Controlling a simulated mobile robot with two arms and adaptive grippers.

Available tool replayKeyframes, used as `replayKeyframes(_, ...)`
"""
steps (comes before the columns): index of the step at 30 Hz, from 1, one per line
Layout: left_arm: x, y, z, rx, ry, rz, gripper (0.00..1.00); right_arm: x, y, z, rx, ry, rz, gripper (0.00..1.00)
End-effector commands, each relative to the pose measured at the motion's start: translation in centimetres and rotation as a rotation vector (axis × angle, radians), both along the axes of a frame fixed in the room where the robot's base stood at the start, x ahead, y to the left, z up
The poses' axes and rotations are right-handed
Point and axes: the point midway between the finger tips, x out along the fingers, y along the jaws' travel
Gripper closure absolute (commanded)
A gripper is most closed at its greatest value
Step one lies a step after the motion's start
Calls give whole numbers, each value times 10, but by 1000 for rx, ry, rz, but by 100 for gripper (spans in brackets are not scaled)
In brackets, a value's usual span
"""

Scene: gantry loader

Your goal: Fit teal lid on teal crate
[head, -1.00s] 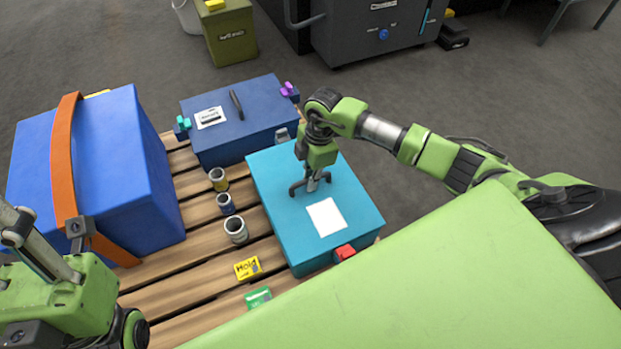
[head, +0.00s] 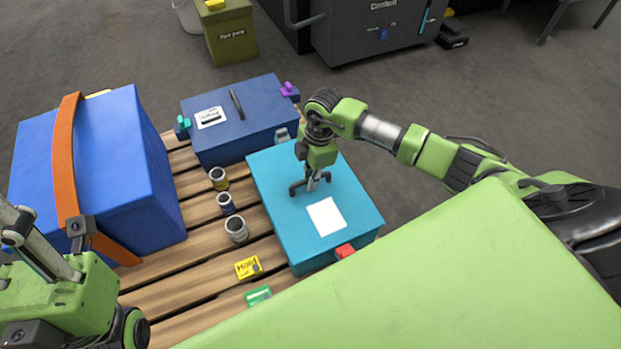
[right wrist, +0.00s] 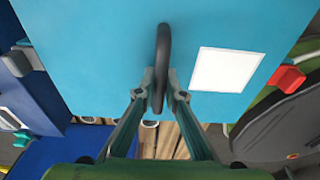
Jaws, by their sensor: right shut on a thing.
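The teal lid (head: 275,180) lies over the teal crate (head: 312,264), its edges roughly in line with the crate's walls. A white label and a dark handle (right wrist: 162,60) are on its top. My right gripper (head: 312,186) is shut on this handle, with a finger on each side in the right wrist view (right wrist: 161,88). I cannot tell whether the lid is fully seated. A red latch (head: 345,251) is on the crate's near side and a grey latch (head: 282,135) on its far side. My left arm shows at lower left; its fingertips are not visible.
A wooden pallet (head: 190,277) carries everything. A large blue box (head: 95,165) with an orange strap stands left, and a dark blue crate (head: 245,133) behind.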

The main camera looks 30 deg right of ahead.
Motion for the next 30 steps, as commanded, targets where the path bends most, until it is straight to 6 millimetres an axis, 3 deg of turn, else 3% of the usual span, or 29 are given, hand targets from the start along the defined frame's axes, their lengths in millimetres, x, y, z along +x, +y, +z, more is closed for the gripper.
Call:
replayKeyframes(23,0,0,-5,0,1,0,60,0,0,-15,0,-1,1,100)
replayKeyframes(24,0,0,-5,0,1,0,60,0,0,-15,0,-1,1,83)
replayKeyframes(25,0,0,-5,0,0,0,60,0,0,-15,0,-1,0,75)
replayKeyframes(26,0,0,-5,0,0,0,60,0,0,-15,0,-1,0,71)
replayKeyframes(30,0,0,-5,1,-1,0,60,0,0,-15,0,-1,0,71)
